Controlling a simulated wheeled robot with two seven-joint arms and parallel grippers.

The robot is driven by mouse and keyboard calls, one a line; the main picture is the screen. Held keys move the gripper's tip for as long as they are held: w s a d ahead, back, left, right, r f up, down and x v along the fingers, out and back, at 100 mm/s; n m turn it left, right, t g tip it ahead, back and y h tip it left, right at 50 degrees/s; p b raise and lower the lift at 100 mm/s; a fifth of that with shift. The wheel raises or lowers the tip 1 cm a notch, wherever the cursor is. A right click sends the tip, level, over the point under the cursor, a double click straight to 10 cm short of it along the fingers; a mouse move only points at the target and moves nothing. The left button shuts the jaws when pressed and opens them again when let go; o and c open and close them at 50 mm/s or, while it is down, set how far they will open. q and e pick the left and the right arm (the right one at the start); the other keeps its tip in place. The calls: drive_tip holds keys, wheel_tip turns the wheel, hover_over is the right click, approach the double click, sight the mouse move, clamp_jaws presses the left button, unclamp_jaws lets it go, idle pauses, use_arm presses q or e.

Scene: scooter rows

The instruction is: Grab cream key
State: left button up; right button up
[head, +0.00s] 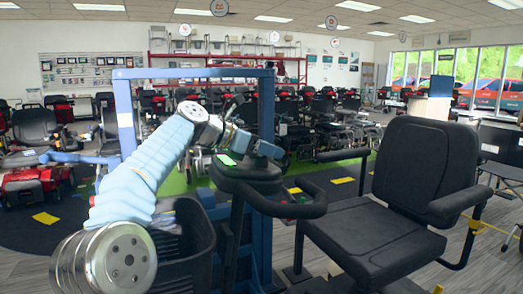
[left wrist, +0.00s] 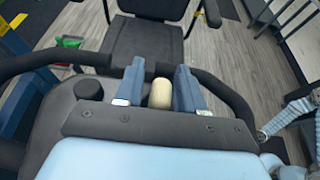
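The cream key (left wrist: 160,93) is a small rounded cream piece in the left wrist view, standing at the scooter's dark console. My left gripper (left wrist: 160,84) is open, with one blue-grey finger on each side of the key and a narrow gap at each side. In the head view my left gripper (head: 266,152) is low over the scooter's console (head: 246,172), and I cannot make out the key there. My right gripper is in neither view.
The scooter's black seat (head: 405,170) stands to the right of the console. Its looped black handlebar (head: 300,208) reaches toward the seat. A black basket (head: 185,250) and a blue frame (head: 125,115) are close by. Rows of scooters fill the back.

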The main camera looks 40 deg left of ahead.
use_arm(q)
clamp_jaws()
drive_tip(key=shift+r, duration=0.15)
